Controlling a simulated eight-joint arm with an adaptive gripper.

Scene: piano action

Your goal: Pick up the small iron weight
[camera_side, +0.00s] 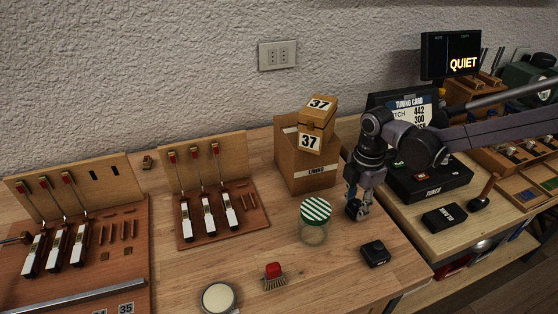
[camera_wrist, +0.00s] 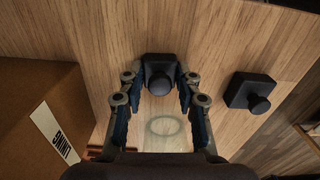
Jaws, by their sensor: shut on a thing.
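A small black iron weight (camera_wrist: 161,73) with a round knob sits between the fingertips of my gripper (camera_wrist: 160,77) in the wrist view. The fingers touch its left and right sides and are shut on it. In the side view my gripper (camera_side: 357,208) points down at the right part of the bench, beside the glass jar. There the held weight is mostly hidden by the fingers, and I cannot tell whether it is clear of the wood. A second black weight with a knob (camera_wrist: 251,92) lies apart to the right; it also shows in the side view (camera_side: 375,253).
A glass jar with a green striped lid (camera_side: 315,218) stands left of my gripper. A cardboard carton (camera_side: 304,160) with boxes marked 37 stands behind it. The bench edge is near on the right.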

